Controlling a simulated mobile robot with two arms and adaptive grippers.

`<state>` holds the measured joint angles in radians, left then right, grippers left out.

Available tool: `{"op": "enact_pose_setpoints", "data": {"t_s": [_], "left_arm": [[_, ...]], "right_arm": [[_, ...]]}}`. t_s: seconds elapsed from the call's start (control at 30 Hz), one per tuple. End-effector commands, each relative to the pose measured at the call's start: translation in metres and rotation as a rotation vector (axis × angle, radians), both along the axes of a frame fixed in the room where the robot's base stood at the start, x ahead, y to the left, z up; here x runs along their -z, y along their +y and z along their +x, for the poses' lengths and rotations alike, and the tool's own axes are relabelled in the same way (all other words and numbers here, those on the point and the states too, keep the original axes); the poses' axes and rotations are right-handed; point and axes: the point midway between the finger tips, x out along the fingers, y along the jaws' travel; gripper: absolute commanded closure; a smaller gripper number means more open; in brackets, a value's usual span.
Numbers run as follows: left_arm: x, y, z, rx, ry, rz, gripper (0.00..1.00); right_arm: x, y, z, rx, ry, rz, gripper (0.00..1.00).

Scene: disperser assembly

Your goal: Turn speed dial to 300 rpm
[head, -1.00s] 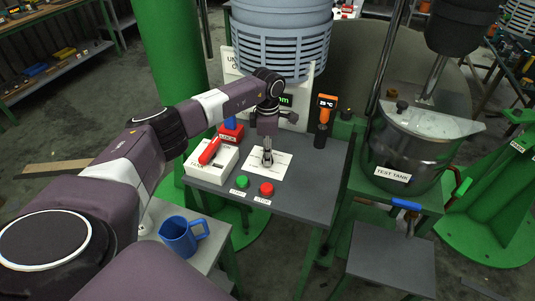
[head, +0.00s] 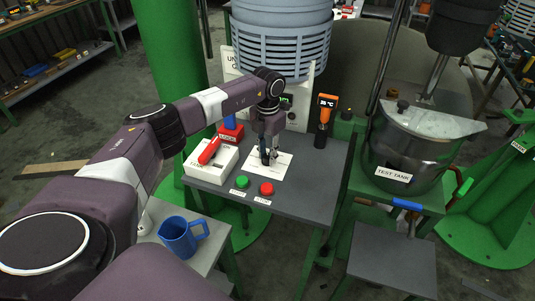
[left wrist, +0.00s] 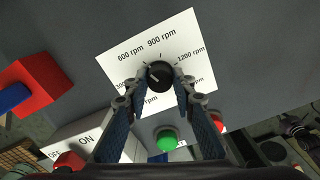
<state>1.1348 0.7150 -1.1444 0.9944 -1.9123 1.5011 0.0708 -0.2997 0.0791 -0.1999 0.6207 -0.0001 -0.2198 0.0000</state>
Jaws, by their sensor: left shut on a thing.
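The speed dial (left wrist: 160,75) is a round black knob on a white card (left wrist: 196,82) with rpm marks. My left gripper (left wrist: 160,80) is shut on it, one finger on each side. A light pointer line on the knob seems to face the lower left, towards the partly hidden 300 mark. The 600, 900 and 1200 rpm labels show; another label below is partly covered by a finger. In the head view my left gripper (head: 268,157) points down at the card (head: 283,168) and hides most of the dial. My right gripper is not in view.
A green button (head: 242,181) and a red button (head: 266,189) sit in front of the card. A white box with a red switch (head: 209,151) is on the left. A blue mug (head: 180,237) stands lower left.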

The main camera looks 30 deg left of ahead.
Motion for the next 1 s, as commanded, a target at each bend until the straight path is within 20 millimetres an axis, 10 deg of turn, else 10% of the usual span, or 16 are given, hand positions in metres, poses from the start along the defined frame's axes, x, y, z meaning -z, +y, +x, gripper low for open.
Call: {"op": "enact_pose_setpoints", "data": {"t_s": [1.0], "left_arm": [[-0.004, 0.001, 0.003, -0.888, -0.008, -0.001, 1.0]], "right_arm": [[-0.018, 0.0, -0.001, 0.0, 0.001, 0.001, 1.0]]}}
